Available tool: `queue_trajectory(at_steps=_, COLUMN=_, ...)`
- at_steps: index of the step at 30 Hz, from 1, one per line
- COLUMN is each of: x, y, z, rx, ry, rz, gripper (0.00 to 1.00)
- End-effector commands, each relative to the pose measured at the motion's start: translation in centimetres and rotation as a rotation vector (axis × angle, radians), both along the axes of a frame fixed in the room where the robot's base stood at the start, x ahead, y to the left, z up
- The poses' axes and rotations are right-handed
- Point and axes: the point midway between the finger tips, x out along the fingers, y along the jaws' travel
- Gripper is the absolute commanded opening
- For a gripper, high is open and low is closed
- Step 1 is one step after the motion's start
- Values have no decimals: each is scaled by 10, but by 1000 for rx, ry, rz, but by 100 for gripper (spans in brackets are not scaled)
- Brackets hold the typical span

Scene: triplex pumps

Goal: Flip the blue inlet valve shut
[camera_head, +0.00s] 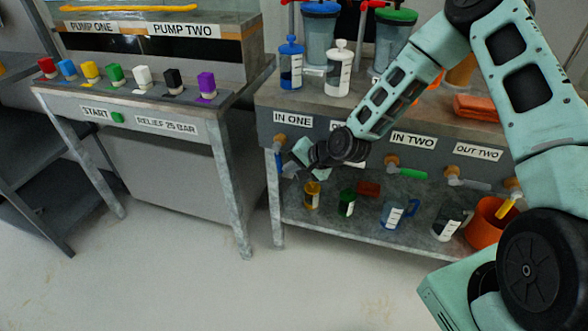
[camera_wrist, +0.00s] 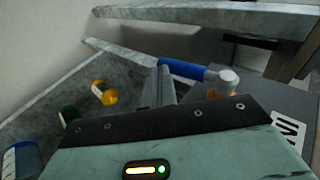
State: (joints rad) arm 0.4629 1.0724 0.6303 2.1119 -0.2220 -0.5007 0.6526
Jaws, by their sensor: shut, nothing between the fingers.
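The blue inlet valve handle (camera_head: 280,160) is under the IN ONE label at the left end of the pump bench. In the head view it hangs downward below its brass fitting. In the wrist view the blue handle (camera_wrist: 184,69) runs left from a pale round pivot (camera_wrist: 226,80). My gripper (camera_head: 289,171) is shut and empty, just right of the handle in the head view.
Other valves, with green (camera_head: 412,173), grey (camera_head: 474,184) and yellow (camera_head: 505,208) handles, line the bench front. The lower shelf holds a yellow container (camera_head: 312,196), a green one (camera_head: 347,204), jugs and an orange bucket (camera_head: 488,222). The floor in front is clear.

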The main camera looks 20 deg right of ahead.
Motion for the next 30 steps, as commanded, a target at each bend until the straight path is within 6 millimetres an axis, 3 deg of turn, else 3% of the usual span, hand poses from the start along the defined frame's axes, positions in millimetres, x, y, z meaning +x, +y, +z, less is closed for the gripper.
queue_trajectory(at_steps=30, x=3, y=5, z=-4, rx=-2, ry=3, rz=-1, gripper=0)
